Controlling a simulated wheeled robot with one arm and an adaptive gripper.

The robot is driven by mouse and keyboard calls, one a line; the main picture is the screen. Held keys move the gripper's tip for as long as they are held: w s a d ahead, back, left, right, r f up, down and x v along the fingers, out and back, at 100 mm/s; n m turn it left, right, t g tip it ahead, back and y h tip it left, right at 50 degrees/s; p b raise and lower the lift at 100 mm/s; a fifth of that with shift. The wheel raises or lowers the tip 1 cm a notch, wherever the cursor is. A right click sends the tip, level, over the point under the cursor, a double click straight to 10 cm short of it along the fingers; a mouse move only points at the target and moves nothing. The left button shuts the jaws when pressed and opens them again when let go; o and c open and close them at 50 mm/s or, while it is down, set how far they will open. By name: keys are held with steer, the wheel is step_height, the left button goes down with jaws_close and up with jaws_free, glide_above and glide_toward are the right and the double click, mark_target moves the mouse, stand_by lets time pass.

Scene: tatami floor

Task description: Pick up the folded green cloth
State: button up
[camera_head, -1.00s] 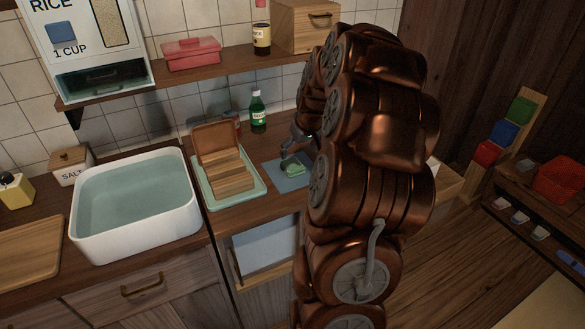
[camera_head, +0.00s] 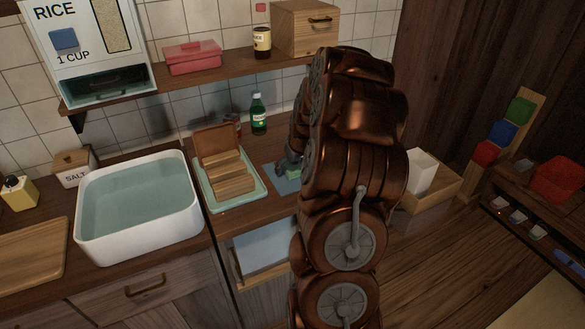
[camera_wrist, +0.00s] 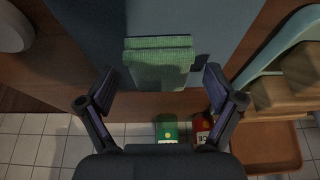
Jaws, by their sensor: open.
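The folded green cloth (camera_wrist: 158,66) lies on a blue-grey mat (camera_wrist: 220,30) on the counter. In the wrist view it sits between and just beyond the tips of my gripper (camera_wrist: 159,88), whose two fingers are spread wide and hold nothing. In the head view a small part of the green cloth (camera_head: 293,174) shows, with my gripper (camera_head: 288,164) over it; my arm hides much of the mat (camera_head: 283,185) and cloth there.
A pale green tray (camera_head: 256,193) with an open wooden box (camera_head: 222,165) stands left of the mat. A green bottle (camera_head: 258,114) stands behind, beside a red-labelled container (camera_wrist: 202,127). A white basin (camera_head: 135,247) of water is further left. A shelf (camera_head: 215,75) hangs above.

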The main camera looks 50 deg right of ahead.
mark_target(291, 168)
steer(key=c, duration=1.2)
steer(key=shift+c, duration=0.2)
steer(key=shift+r, duration=0.15)
steer(key=shift+r+b, duration=0.6)
steer(key=shift+r, duration=0.8)
steer(key=shift+a+r, duration=0.1)
steer(key=shift+r, duration=0.2)
steer(key=shift+s+a+b, duration=0.3)
steer(key=shift+s+a, duration=0.4)
steer(key=s+a+r+b, duration=0.1)
steer(key=s+a+b, duration=0.1)
steer(key=s+a, duration=0.7)
steer(key=shift+a+r+b, duration=0.2)
steer(key=shift+a+b, duration=0.15)
steer(key=shift+a, duration=0.3)
steer(key=shift+s, duration=0.1)
